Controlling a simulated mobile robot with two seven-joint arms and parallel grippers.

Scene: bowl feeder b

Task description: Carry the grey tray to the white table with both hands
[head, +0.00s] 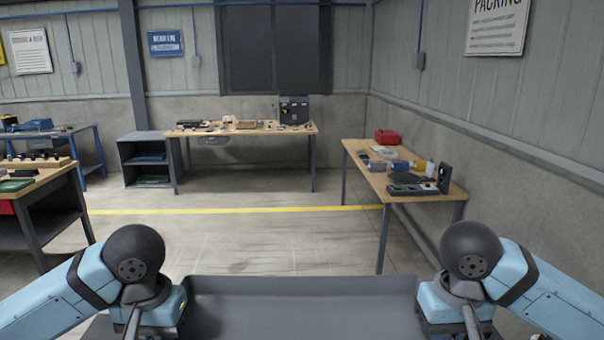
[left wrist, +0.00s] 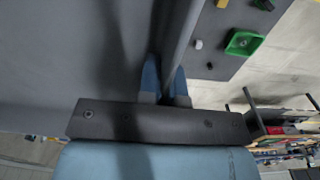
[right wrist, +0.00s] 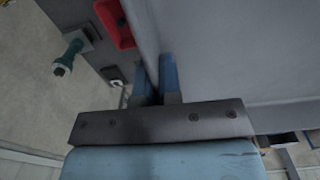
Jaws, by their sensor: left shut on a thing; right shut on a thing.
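The grey tray (head: 300,300) is at the bottom middle of the head view, in front of me, its near part cut off by the picture edge. It looks empty where it shows. My left gripper (left wrist: 165,82) is shut on the tray's left wall, one finger on each side of it. My right gripper (right wrist: 157,82) is shut on the tray's right wall in the same way. The tray's floor fills much of the left wrist view (left wrist: 55,60) and the right wrist view (right wrist: 230,50). I cannot make out a white table in any view.
Below the tray, a grey surface carries a green bin (left wrist: 243,42), a red bin (right wrist: 115,22) and a teal-handled tool (right wrist: 68,52). Wood-topped benches stand at the back (head: 245,129), right (head: 362,160) and left (head: 62,176). The floor (head: 270,235) between them is clear.

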